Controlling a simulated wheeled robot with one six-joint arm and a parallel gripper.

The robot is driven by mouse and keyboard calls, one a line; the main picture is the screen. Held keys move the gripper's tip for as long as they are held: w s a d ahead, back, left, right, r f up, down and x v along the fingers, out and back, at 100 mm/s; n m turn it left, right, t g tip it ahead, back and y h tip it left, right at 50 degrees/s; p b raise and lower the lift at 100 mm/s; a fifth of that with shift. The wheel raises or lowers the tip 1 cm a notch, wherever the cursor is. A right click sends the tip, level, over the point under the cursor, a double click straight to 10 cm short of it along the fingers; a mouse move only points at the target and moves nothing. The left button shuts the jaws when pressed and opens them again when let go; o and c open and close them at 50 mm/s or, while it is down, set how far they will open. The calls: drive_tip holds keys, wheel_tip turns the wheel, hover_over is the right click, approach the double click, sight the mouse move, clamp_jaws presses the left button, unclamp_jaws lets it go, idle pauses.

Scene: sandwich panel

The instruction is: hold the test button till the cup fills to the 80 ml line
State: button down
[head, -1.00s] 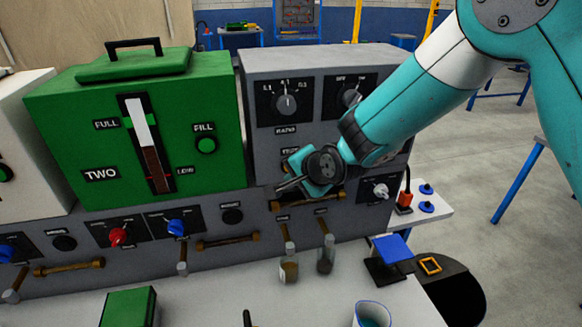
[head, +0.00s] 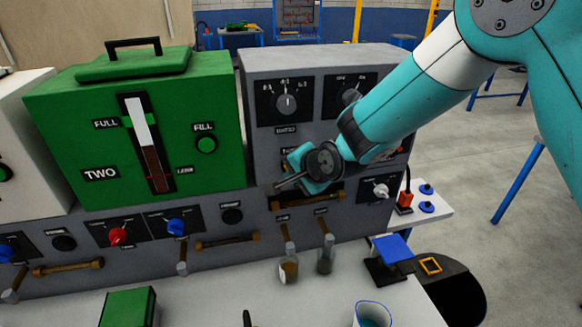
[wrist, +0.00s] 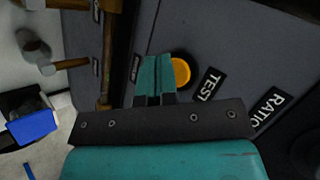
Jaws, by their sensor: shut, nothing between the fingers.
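The orange round test button (wrist: 181,72) shows in the wrist view beside the TEST label (wrist: 208,86). My gripper (wrist: 156,62) is shut with nothing between its fingers. Its fingertips appear just left of the button in that view, and I cannot tell whether they touch it. In the head view my gripper (head: 279,186) is at the grey panel and hides the button. Two small clear vessels stand under the spouts, the left vessel (head: 289,266) with brownish liquid and the right vessel (head: 326,256) darker. Their measuring lines are too small to read.
A green tank (head: 70,130) marked TWO stands left of the grey unit (head: 262,62). A blue-topped stand (head: 393,247) and a cup with blue liquid (head: 372,314) are at the front right. A green box (head: 128,307) is at the front left.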

drive_tip(key=shift+w+a, duration=0.1)
drive_tip(key=shift+w, duration=0.3)
idle(0.9)
drive_tip(key=shift+s+d, duration=0.2)
drive_tip(key=shift+s, duration=0.6)
drive_tip(key=shift+b, duration=0.3)
drive_tip(key=s, duration=0.2)
drive_tip(key=s+d, duration=0.1)
drive_tip(key=s, duration=0.1)
drive_tip(key=shift+s+d+b, duration=0.2)
drive_tip(key=shift+s+b, duration=0.2)
drive_tip(key=shift+r, duration=0.15)
drive_tip(key=s+d+r+n+g, duration=0.2)
drive_tip(key=s+d+n, duration=0.3)
drive_tip(key=s, duration=0.3)
drive_tip(key=s+d+r+n+g+h+b, duration=0.1)
drive_tip(key=s+d+r+n+g, duration=0.2)
drive_tip(key=s, duration=0.6)
drive_tip(key=s+d+r+n+g+h+b, duration=0.1)
drive_tip(key=s+d+r+n+g, duration=0.1)
drive_tip(key=s+d+r+n, duration=0.3)
drive_tip(key=s+d+n, duration=0.1)
drive_tip(key=s+n, duration=0.1)
drive_tip(key=s, duration=0.2)
drive_tip(key=shift+d+r+g, duration=0.3)
drive_tip(key=shift+d, duration=0.1)
